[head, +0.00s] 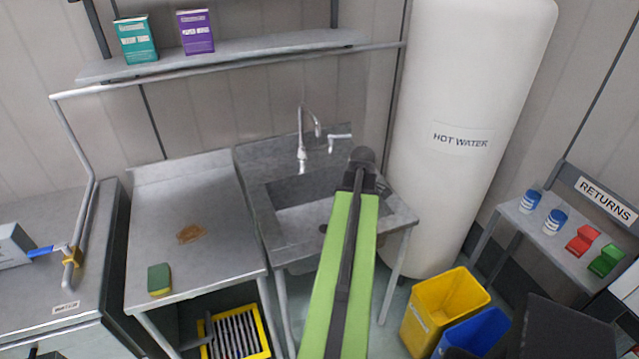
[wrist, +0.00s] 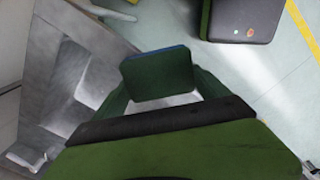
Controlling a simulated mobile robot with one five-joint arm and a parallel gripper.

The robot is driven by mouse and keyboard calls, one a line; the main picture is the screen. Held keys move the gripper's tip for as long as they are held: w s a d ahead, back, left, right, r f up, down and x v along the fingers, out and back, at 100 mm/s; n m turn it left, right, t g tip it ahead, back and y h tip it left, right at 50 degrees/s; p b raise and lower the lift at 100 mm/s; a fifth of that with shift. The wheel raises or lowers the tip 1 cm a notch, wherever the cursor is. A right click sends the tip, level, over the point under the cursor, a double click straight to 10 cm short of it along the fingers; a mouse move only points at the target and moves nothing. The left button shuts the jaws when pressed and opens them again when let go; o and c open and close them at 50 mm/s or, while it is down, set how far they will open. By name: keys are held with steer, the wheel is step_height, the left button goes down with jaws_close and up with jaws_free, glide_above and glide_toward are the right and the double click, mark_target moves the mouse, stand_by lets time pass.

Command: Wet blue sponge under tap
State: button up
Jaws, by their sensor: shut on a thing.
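My gripper (wrist: 160,92) is shut on a sponge (wrist: 158,74), which shows a dark green face and a blue strip along its far edge in the wrist view. In the head view my arm reaches over the front of the metal sink (head: 285,228) and hides the gripper and sponge. The tap (head: 303,150) is a curved steel spout at the back of the sink, with a lever to its right. The arm's end appears to the right of the spout. I cannot tell whether water runs.
A green and yellow sponge (head: 159,279) and a brown stain (head: 190,233) are on the left counter (head: 150,205). The white hot water tank (head: 465,120) stands close right of the sink. Yellow (head: 440,305) and blue (head: 470,335) bins stand at front right.

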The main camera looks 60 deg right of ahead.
steer(key=w+d+r+n+t+h, duration=0.2)
steer(key=w+d+n, duration=0.15)
steer(key=w, duration=0.45)
steer(key=w+d+r+n+t+h, duration=0.2)
steer(key=w+n, duration=0.2)
steer(key=w, duration=0.4)
steer(key=w+d+f+b, duration=0.2)
steer(key=w+d+f, duration=0.1)
steer(key=w+d, duration=0.5)
steer(key=shift+d, duration=1.6)
steer(key=shift+f+m, duration=0.1)
steer(key=shift+m, duration=0.15)
